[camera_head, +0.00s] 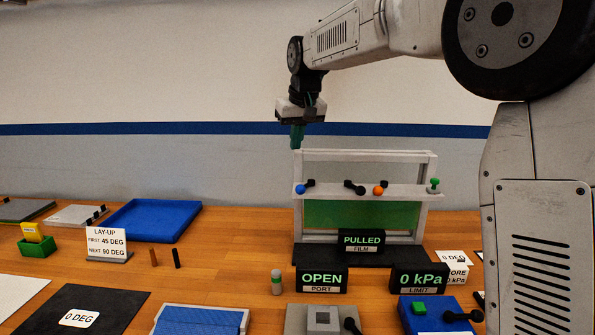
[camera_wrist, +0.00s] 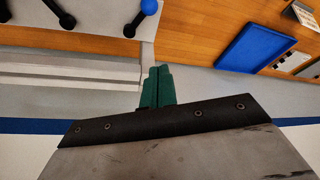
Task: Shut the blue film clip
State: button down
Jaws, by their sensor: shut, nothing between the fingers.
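The blue film clip (camera_head: 300,189) sits at the left end of the white rail on the film frame (camera_head: 433,165). It has a blue ball and a short black lever tilted up to the right. In the wrist view the blue clip (camera_wrist: 149,6) is at the top edge, partly cut off, with its black lever slanting down-left. My gripper (camera_head: 297,144) has green fingers and is above the frame's top left corner, higher than the clip and apart from it. In the wrist view my gripper (camera_wrist: 157,72) is shut and empty.
Display signs (camera_head: 361,241) stand in front of the frame. A blue tray (camera_head: 150,220) lies to the left. The air left of the frame is free.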

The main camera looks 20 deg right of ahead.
aim_at(304, 187)
notch_tip(304, 187, down, 10)
jog(key=shift+w+r, duration=0.15)
jog(key=shift+s, duration=0.45)
jog(key=shift+f, duration=0.2)
